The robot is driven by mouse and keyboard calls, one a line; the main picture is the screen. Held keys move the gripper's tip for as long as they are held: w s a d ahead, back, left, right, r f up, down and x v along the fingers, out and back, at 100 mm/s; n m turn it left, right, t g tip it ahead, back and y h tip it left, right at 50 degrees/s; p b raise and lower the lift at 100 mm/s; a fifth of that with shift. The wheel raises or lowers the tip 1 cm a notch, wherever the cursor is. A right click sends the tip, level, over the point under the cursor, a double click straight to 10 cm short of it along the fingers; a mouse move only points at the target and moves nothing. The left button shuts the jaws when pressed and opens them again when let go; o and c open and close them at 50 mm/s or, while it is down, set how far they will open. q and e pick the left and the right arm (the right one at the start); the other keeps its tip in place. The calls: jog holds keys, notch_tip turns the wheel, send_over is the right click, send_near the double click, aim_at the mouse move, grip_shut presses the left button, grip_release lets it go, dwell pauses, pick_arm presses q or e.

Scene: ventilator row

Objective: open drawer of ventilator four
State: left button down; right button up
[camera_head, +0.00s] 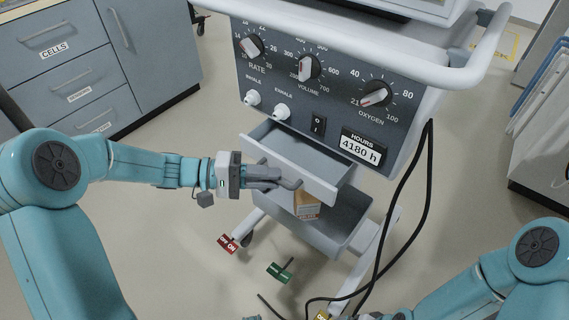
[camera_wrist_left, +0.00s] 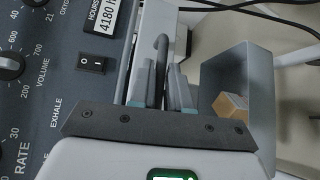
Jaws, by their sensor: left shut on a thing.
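The ventilator (camera_head: 330,70) has a dark panel with three knobs and an hours plate reading 4180 h. Below the panel its grey upper drawer (camera_head: 312,170) stands pulled out, and its inside looks empty. My left gripper (camera_head: 284,182) is at the drawer's front, shut on the drawer handle (camera_head: 292,185). In the left wrist view the handle (camera_wrist_left: 162,48) passes between the two fingers (camera_wrist_left: 163,85). No number four shows on the machine. My right arm enters at the lower right, with its gripper outside the picture.
Below the drawer is a grey bin (camera_head: 345,218) holding a cardboard box (camera_head: 306,208). Red (camera_head: 229,244) and green (camera_head: 280,271) tags are near the floor. A black cable (camera_head: 412,215) hangs at right. Labelled cabinets (camera_head: 70,65) stand at left, with free floor between.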

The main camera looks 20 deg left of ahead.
pick_arm(q)
jog(key=s, duration=0.1)
jog(key=s+a, duration=0.1)
jog(key=s, duration=0.2)
jog(key=shift+a, duration=0.4)
jog(key=c, duration=1.2)
grip_release()
jog(key=shift+o, duration=0.2)
jog(key=p+v, duration=0.1)
jog(key=v, duration=1.5)
jog(key=shift+s+p, duration=0.15)
jog(key=shift+p, duration=0.25)
jog(key=shift+a+r, duration=0.1)
